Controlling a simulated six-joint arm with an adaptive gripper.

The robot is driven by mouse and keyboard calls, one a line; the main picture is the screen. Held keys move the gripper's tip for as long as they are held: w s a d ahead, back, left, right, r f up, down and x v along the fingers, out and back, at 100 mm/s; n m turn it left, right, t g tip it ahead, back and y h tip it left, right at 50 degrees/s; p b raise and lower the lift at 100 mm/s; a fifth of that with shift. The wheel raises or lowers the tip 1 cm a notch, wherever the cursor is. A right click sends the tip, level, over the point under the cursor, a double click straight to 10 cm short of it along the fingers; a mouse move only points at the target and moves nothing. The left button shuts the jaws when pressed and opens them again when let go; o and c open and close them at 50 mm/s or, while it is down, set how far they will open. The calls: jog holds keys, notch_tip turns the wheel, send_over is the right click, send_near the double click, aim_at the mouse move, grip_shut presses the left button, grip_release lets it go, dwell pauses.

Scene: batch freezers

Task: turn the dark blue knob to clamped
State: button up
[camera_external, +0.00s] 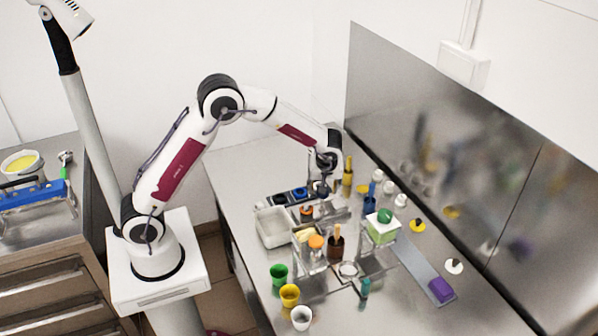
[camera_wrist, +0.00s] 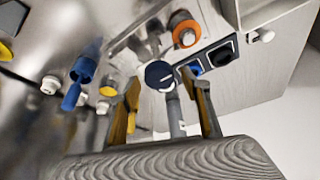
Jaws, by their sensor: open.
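The dark blue knob (camera_wrist: 159,74) shows in the wrist view as a round, very dark cap with a pale edge below it, near a grey post. In the external view a dark knob-like shape (camera_external: 321,187) lies just under my gripper (camera_external: 323,177). My gripper (camera_wrist: 160,84) is open, its two yellow-padded fingers on either side of the knob in the wrist view. I cannot tell whether they touch it. The knob's marking and its clamped position cannot be read.
An orange-capped part (camera_wrist: 186,30) and a dark panel with blue and black round controls (camera_wrist: 222,53) are close by. A blue container (camera_wrist: 84,69) is at the left. Cups (camera_external: 289,293), bottles and a white tray (camera_external: 272,228) crowd the bench (camera_external: 235,180); its back left is clear.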

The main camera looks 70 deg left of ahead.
jog(key=shift+m+t+h, duration=0.5)
jog(key=shift+m+t, duration=0.1)
jog(key=shift+m, duration=1.5)
jog(key=shift+a+m, duration=0.1)
jog(key=shift+m, duration=0.5)
jog(key=shift+m+t+h, duration=0.6)
jog(key=shift+m, duration=0.9)
jog(key=shift+m+h, duration=0.8)
jog(key=shift+m, duration=1.2)
jog(key=shift+m+h, duration=0.8)
jog(key=shift+m, duration=1.2)
jog(key=d+v, duration=0.1)
jog(key=v, duration=0.7)
jog(key=s+d+r+n, duration=0.1)
jog(key=s+r, duration=0.1)
jog(key=s, duration=0.6)
jog(key=s+d+r+n+g, duration=0.1)
jog(key=s+r, duration=0.1)
jog(key=s, duration=0.6)
jog(key=s+d+r+n+y, duration=0.1)
jog(key=s+r, duration=0.1)
jog(key=s, duration=0.6)
jog(key=shift+s+d+r+n, duration=0.25)
jog(key=shift+s+r+n, duration=0.05)
jog(key=shift+r+n, duration=0.1)
